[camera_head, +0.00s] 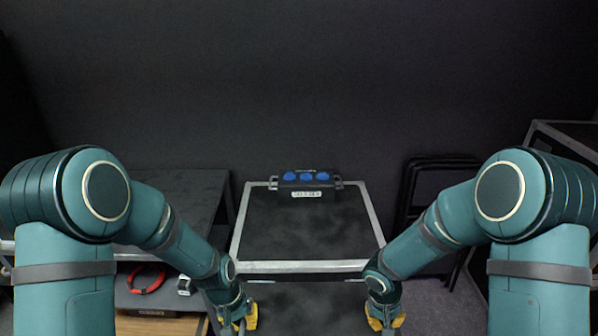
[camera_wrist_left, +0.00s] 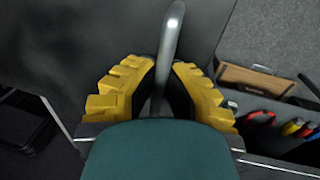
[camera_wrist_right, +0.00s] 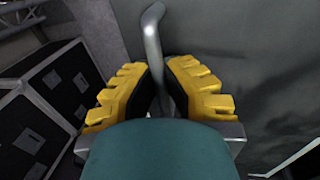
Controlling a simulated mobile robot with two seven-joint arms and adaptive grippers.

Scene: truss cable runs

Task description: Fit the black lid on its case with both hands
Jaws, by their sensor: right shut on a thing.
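A black, silver-edged case (camera_head: 310,230) stands in the middle of the head view. A dark panel (camera_head: 305,308) lies below its front silver edge, between my grippers; I cannot tell whether it is the lid or the case front. My left gripper (camera_head: 240,325) is at the panel's left side, shut on a grey bent handle (camera_wrist_left: 168,50) in the left wrist view. My right gripper (camera_head: 385,320) is at its right side, shut on a similar handle (camera_wrist_right: 152,40) in the right wrist view. What the handles join is hidden.
A dark box with blue sockets (camera_head: 305,179) sits at the case's back edge. A dark table (camera_head: 180,195) stands left, with a red ring (camera_head: 146,280) on a lower shelf. Folded black frames (camera_head: 430,180) lean at the right. Another silver-edged case (camera_wrist_right: 45,105) shows in the right wrist view.

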